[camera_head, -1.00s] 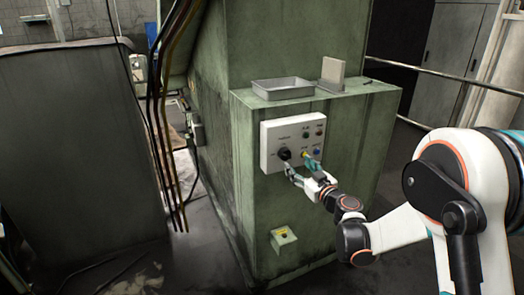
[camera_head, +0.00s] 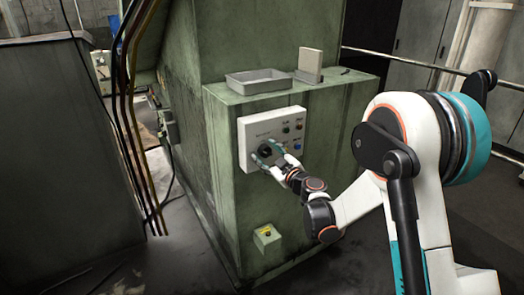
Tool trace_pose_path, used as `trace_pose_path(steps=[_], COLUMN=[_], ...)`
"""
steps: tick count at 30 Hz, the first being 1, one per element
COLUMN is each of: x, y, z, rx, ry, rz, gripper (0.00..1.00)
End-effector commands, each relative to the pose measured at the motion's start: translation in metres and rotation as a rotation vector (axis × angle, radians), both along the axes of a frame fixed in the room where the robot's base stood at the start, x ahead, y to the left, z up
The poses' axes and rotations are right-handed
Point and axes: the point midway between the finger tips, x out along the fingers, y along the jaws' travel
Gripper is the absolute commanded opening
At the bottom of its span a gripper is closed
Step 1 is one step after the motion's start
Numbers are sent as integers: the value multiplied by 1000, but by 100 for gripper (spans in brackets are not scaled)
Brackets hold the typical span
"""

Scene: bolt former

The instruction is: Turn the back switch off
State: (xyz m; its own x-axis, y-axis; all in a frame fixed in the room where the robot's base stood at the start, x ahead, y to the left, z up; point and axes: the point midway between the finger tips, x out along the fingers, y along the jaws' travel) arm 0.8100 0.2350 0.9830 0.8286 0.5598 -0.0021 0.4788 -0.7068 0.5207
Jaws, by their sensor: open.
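A white control panel (camera_head: 262,123) is fixed to the front of a green machine cabinet. A black rotary switch (camera_head: 264,152) sits at the panel's lower left, with small coloured buttons to its right. My gripper (camera_head: 264,153) is open in front of the switch, with one teal-tipped finger on each side of the knob. I cannot tell whether the fingers touch it. The fingers partly hide the knob, so its pointer position is not readable. The gripper also covers the lower middle of the panel.
A grey tray (camera_head: 258,84) and an upright plate (camera_head: 310,62) stand on the cabinet's ledge. Cables hang at the left. Open floor lies to the right.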

Motion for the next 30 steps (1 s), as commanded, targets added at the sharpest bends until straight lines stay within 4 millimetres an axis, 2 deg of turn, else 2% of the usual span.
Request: trace_pose_path(steps=[12,18,26,28,30], x=[-1,-1,-1,-1,-1], y=[-1,-1,-1,-1,-1], z=[0,0,0,0,0], rx=[378,447,456,455,455], ry=[255,302,308,307,307], rz=[-1,-1,-1,-1,-1], gripper=[57,57,57,45,29])
